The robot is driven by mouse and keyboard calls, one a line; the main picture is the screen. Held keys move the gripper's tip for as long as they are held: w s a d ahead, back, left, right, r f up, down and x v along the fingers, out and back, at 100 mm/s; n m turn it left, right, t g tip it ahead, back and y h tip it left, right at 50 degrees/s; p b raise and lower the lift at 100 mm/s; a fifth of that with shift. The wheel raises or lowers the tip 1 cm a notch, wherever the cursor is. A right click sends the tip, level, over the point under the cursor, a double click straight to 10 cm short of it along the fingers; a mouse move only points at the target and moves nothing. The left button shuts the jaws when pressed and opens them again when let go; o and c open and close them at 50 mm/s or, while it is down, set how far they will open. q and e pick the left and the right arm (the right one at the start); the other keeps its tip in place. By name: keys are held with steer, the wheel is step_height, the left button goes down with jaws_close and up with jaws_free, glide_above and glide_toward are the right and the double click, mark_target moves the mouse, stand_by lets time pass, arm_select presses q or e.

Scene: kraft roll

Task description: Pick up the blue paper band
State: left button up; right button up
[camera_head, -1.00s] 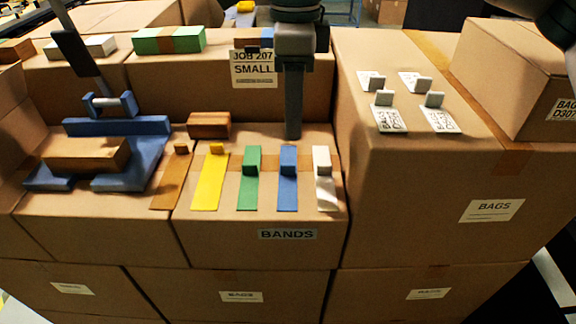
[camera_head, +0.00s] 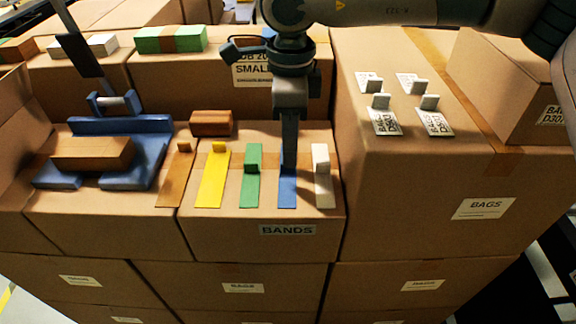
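The blue paper band (camera_head: 287,194) lies flat on the carton marked BANDS, between the green and white bands. My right gripper (camera_head: 289,158) points straight down over its far part. The finger hides the band's raised blue tab. I see the fingers edge-on, so I cannot tell whether they are open or shut, or whether they touch the tab. My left gripper is not in view.
The green band (camera_head: 251,190) and white band (camera_head: 322,185) lie close on either side. Yellow (camera_head: 212,185) and brown (camera_head: 173,185) bands lie further left. A blue jig (camera_head: 120,125) holds a brown block (camera_head: 92,153). Tabbed cards (camera_head: 435,122) lie on the right carton.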

mark_target(288, 172)
steer(key=f, duration=0.1)
steer(key=f+p, duration=0.1)
steer(key=shift+a+f+p, duration=0.2)
steer(key=shift+f+p, duration=0.1)
steer(key=shift+f, duration=0.5)
jaws_close()
